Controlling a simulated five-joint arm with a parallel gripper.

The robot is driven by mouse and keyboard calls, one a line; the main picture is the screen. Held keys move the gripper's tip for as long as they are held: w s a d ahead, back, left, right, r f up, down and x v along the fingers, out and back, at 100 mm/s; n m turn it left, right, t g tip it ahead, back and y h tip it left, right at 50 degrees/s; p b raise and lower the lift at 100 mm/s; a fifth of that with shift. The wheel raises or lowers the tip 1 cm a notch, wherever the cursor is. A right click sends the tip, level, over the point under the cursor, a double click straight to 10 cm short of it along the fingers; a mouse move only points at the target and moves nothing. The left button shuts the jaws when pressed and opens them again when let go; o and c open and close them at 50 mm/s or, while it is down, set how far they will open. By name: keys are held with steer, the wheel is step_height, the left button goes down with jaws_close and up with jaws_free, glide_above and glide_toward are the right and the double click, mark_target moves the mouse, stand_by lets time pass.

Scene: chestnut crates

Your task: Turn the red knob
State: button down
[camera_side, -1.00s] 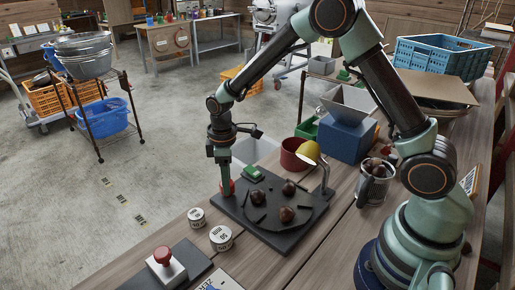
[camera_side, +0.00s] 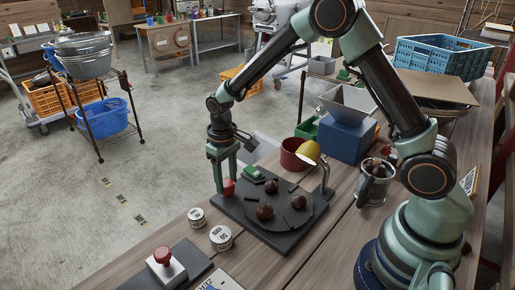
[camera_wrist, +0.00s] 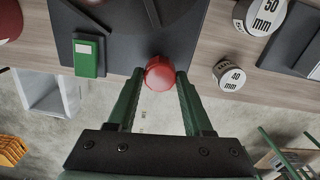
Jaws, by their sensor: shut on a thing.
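The red knob (camera_side: 229,187) sits at the left corner of a dark square base with a round dark turntable (camera_side: 293,225) on it. My gripper (camera_side: 226,185) points down at that corner, with its fingers on either side of the knob. In the wrist view the red knob (camera_wrist: 160,73) is between the two green fingertips, and my gripper (camera_wrist: 160,78) is shut on it. Several brown chestnuts (camera_side: 270,187) lie on the turntable between dark raised bars.
A green block (camera_side: 252,172) sits at the base's back edge. Two white weights (camera_side: 221,238) stand in front, near a red-topped button (camera_side: 163,256). A white bin (camera_wrist: 48,94) is below the table edge.

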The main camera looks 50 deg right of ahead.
steer(key=m, duration=0.3)
steer(key=shift+m, duration=2.1)
steer(key=shift+c, duration=1.5)
jaws_free()
steer(key=shift+r, duration=0.15)
